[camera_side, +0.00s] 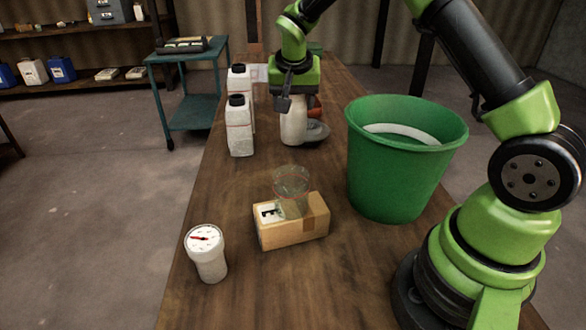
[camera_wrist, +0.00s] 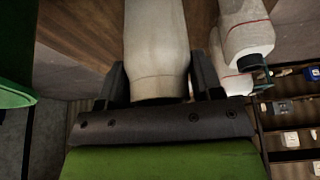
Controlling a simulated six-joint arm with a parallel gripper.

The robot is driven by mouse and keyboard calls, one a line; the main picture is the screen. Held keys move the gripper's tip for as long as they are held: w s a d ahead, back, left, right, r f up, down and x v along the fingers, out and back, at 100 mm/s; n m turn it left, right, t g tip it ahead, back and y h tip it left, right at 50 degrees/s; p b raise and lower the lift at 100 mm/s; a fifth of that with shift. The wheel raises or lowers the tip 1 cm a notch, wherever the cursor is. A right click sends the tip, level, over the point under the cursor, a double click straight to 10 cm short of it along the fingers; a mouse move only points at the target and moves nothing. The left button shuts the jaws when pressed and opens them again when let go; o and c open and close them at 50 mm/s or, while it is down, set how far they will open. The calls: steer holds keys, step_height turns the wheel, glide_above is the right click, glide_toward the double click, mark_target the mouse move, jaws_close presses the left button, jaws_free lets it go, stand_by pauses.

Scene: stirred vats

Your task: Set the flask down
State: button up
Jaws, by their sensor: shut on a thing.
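My gripper (camera_side: 290,98) points down over the far half of the wooden table and is shut on a pale, whitish flask (camera_side: 293,125). In the wrist view the flask (camera_wrist: 157,45) stands out as a broad pale cylinder between the two dark fingers of my gripper (camera_wrist: 160,82). The flask looks upright, with its base at or just above the table; I cannot tell if it touches. Its top is hidden by my gripper in the side view.
A grey round object (camera_side: 317,132) lies right beside the flask. Two white bottles (camera_side: 239,128) with black caps stand to its left. A green bucket (camera_side: 395,175) stands at right.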

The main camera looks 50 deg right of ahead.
mark_target(293, 113)
step_height(293, 113, down, 10)
steer(key=shift+a+r, duration=0.15)
stand_by(0.4)
steer(key=o, duration=0.9)
steer(key=v, duration=1.2)
steer(key=shift+r, duration=0.2)
steer(key=s+a+r+n+t+y, duration=0.1)
steer(key=s+a+r+n+y, duration=0.1)
steer(key=s, duration=0.5)
steer(key=s+a+r+n+t+y, duration=0.1)
steer(key=s+a+r+n, duration=0.1)
steer(key=s+a+r, duration=0.2)
steer(key=s+a+r+n+t+y, duration=0.2)
steer(key=s+a+r, duration=0.2)
steer(key=s, duration=0.8)
step_height(293, 113, up, 2)
steer(key=shift+s+a+r+y, duration=0.1)
steer(key=shift+s+r+y, duration=0.05)
steer(key=shift+r+y, duration=0.15)
